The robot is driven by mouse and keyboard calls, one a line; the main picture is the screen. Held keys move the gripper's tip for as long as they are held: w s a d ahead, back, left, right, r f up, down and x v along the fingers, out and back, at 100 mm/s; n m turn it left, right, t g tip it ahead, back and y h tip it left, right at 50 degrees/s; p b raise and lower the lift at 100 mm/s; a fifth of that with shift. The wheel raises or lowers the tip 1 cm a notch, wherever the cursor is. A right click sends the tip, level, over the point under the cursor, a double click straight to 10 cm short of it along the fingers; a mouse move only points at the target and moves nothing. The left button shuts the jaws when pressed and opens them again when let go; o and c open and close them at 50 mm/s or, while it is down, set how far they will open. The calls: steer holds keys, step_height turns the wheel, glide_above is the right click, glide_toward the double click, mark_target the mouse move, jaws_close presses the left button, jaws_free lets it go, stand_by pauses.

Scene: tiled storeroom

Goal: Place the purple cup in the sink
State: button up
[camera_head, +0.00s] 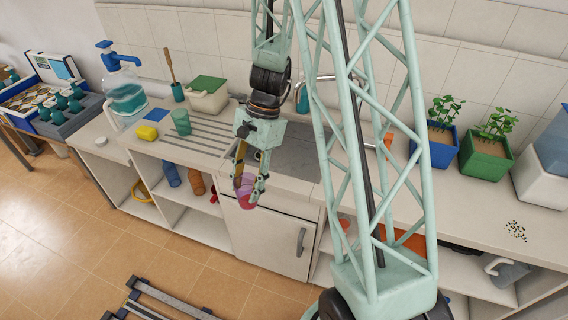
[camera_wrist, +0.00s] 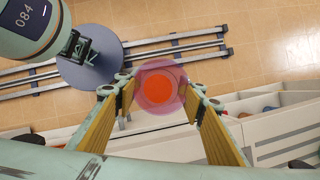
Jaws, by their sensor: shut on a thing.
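The purple cup (camera_head: 243,184) is translucent and is held between the fingers of my gripper (camera_head: 249,190), in front of the counter's front edge by the cabinet door. In the wrist view the cup (camera_wrist: 160,88) shows as a purple ring around an orange-red disc, with a yellow-padded finger on each side. My gripper is shut on it and points downward. The grey sink (camera_head: 292,158) is set into the counter behind and to the right of the gripper. My arm hides part of it.
On the counter left of the sink are a green cup (camera_head: 181,122), a yellow sponge (camera_head: 147,132), a lidded container (camera_head: 207,95) and a water dispenser (camera_head: 124,92). Blue (camera_head: 439,145) and green (camera_head: 486,155) planters stand at right. Open shelves lie below.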

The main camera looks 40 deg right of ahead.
steer(key=shift+w+d+f+n+g, duration=0.2)
steer(key=shift+w+n, duration=0.15)
steer(key=shift+n, duration=0.15)
steer(key=shift+w+d+f+n+g, duration=0.1)
steer(key=shift+w+n+g, duration=0.1)
steer(key=shift+w+n, duration=0.25)
steer(key=w+d+f+n+h+b, duration=0.1)
steer(key=w+d+n+h, duration=0.1)
steer(key=w+d+n, duration=0.2)
steer(key=w+d+f+n+g+h, duration=0.1)
steer(key=w+d+n+h, duration=0.1)
steer(key=w+d+n, duration=0.2)
steer(key=w+d+n+g+h+b, duration=0.1)
steer(key=w+d+n, duration=0.3)
steer(key=d+n, duration=0.3)
steer(key=shift+f+n+h+b, duration=0.3)
steer(key=shift+f+n+h, duration=0.1)
steer(key=shift+n, duration=0.65)
steer(key=w+d+f+n+t+h+b, duration=0.2)
steer(key=w+d+f+n+b, duration=0.1)
steer(key=w+d+n, duration=0.6)
steer(key=shift+w+d+f+n+t+h, duration=0.15)
steer(key=shift+w+f+n+t+h, duration=0.2)
steer(key=shift+w+n, duration=1.2)
steer(key=shift+w+r+m, duration=0.1)
steer(key=shift+w+m, duration=0.15)
steer(key=shift+d, duration=0.1)
